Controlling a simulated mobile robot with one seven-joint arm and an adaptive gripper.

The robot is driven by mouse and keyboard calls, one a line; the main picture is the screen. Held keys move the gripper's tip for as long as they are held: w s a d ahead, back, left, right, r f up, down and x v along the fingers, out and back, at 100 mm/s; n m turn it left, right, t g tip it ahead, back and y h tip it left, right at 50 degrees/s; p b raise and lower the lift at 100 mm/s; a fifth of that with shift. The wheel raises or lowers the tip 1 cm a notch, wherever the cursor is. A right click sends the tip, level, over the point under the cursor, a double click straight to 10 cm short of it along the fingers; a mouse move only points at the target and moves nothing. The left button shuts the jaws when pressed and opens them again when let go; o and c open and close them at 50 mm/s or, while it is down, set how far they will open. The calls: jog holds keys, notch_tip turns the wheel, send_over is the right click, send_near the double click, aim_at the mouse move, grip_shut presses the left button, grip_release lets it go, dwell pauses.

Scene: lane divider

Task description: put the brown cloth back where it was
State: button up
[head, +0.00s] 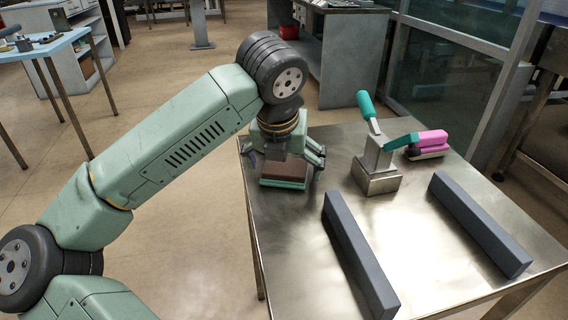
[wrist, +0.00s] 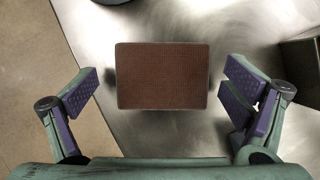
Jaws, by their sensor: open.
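A brown rectangular piece with a textured top, apparently the brown cloth (head: 287,171), is at the far left corner of the metal table (head: 290,225). In the head view a teal edge shows along its lower side. In the wrist view the brown cloth (wrist: 162,76) lies flat and square, near the middle of the picture. My gripper (head: 284,158) points down over it, with its fingers spread to either side. In the wrist view my gripper (wrist: 165,92) is open, with a clear gap between each finger and the cloth.
Two long dark bars, left (head: 357,255) and right (head: 478,222), lie apart with bare table between. The table's left edge is close to the gripper.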

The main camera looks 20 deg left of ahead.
jog(key=v, duration=1.2)
jog(key=shift+r, duration=0.15)
